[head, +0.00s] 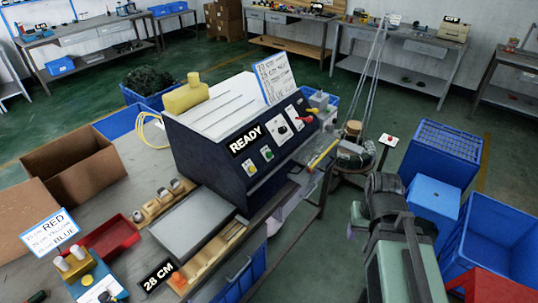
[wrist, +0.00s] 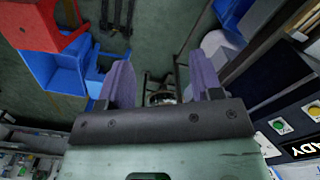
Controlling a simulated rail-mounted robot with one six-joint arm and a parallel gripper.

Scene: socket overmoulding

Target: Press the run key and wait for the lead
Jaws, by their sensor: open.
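The dark machine (head: 212,150) stands on the bench in the middle of the head view, with a lit display reading READY (head: 245,140). Its front panel has a green key (head: 267,153) and a yellow key (head: 250,168); which is the run key is not readable. In the wrist view the green key (wrist: 313,110) and yellow key (wrist: 279,125) show at the right edge. My gripper (wrist: 162,82) is open and empty, its two purple fingers wide apart, clear of the panel and to its right in the head view. No finished lead can be made out.
Blue crates (head: 440,150) and a red bin (head: 490,289) stand on the right. A stand with a coil (head: 352,152) is behind my arm. A sign reading 28 CM (head: 158,276), a grey plate (head: 197,236) and a red tray (head: 100,242) are on the bench.

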